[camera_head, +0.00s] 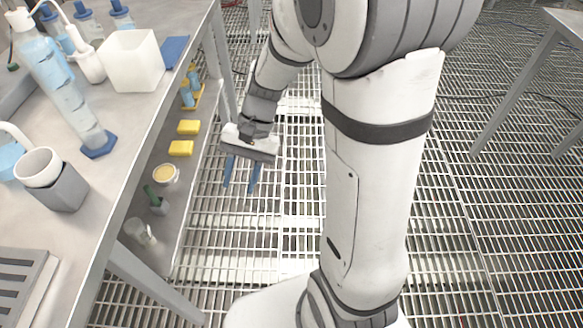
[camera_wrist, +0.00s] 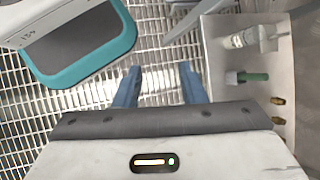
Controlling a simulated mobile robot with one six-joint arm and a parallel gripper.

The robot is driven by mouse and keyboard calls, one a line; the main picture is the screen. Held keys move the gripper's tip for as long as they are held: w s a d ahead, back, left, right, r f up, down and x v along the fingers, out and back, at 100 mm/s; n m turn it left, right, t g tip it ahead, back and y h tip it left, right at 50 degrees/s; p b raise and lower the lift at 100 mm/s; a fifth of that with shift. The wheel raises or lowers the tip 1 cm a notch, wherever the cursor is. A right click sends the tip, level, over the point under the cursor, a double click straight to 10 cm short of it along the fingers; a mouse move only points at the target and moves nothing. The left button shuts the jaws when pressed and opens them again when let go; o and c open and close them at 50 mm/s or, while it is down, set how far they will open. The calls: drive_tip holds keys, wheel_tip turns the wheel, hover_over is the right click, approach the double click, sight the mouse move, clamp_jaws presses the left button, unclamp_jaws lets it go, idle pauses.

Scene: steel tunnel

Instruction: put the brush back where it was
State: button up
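My gripper (camera_head: 241,190) hangs over the steel grating floor, beside the lower shelf of the bench. Its two blue fingers are apart with nothing between them; the wrist view also shows the open gripper (camera_wrist: 158,88) over bare grating. I cannot make out a brush for certain. A small green piece (camera_head: 150,191) shows on the lower shelf at a grey holder (camera_head: 159,207). In the wrist view a green handle-like piece (camera_wrist: 253,77) shows on the shelf, right of the fingers and apart from them. Whether it is the brush, I cannot tell.
The lower shelf (camera_wrist: 222,50) also holds a clear bottle (camera_head: 139,232), a yellow-filled cup (camera_head: 165,174) and yellow blocks (camera_head: 180,148). The bench top (camera_head: 120,120) carries a tall bottle (camera_head: 65,85), a white container (camera_head: 133,62) and a cup (camera_head: 40,168). Bench legs flank the shelf.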

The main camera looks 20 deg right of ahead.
drive_tip(key=s+d+r+n+t+h, duration=0.4)
drive_tip(key=s+d+t+h, duration=0.1)
drive_tip(key=d, duration=0.4)
drive_tip(key=shift+s+d+r+n+h, duration=0.15)
drive_tip(key=shift+s+r+n+h, duration=0.1)
drive_tip(key=shift+r+n+h, duration=0.1)
drive_tip(key=shift+w, duration=0.1)
